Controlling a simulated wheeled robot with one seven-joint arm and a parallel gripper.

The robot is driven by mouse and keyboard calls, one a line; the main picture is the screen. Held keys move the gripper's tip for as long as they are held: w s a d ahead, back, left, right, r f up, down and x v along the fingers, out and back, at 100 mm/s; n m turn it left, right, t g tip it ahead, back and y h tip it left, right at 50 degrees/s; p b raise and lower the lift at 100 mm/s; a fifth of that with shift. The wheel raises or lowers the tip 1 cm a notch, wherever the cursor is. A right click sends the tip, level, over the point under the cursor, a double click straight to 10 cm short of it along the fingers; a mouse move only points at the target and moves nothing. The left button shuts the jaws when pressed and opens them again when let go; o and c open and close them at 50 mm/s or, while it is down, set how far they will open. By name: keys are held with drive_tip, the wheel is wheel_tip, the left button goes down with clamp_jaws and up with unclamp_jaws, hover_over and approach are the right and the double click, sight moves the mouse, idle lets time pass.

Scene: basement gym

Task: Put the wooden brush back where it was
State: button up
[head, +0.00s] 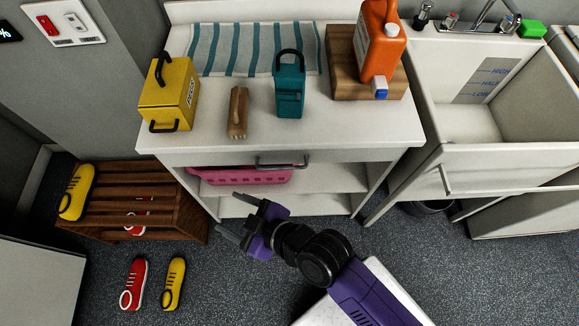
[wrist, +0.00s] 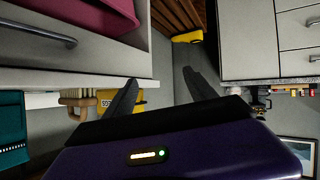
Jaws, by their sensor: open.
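The wooden brush (head: 237,112) stands on the white counter (head: 205,150), between the yellow box (head: 170,95) and the teal container (head: 290,84). It appears upright, with its lower end near the counter's front edge. In the wrist view the brush (wrist: 78,98) shows at the left, partly cut by the counter edge. My gripper (head: 238,214) is open and empty, in front of the counter and lower than its top, clear of the brush. Its two dark fingers also show apart in the wrist view (wrist: 160,82). Nothing marks where the brush was before.
An orange jug (head: 381,45) stands on a wooden block (head: 342,75) at the counter's right. A striped towel (head: 225,50) lies behind. A pink basket (head: 245,176) sits below the counter, near my gripper. A shoe rack (head: 130,195) is left, a sink (head: 470,125) right.

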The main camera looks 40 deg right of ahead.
drive_tip(key=s+d+r+m+t+h, duration=0.1)
drive_tip(key=s+d+r+m+h, duration=0.1)
drive_tip(key=s+d+r, duration=0.5)
drive_tip(key=s+d+r+m+t+h, duration=0.2)
drive_tip(key=s+d+r+m, duration=0.2)
drive_tip(key=s, duration=1)
drive_tip(key=d+r, duration=0.3)
drive_tip(key=d, duration=0.1)
drive_tip(key=shift+s+d+m+t+h, duration=0.3)
drive_tip(key=shift+d, duration=0.1)
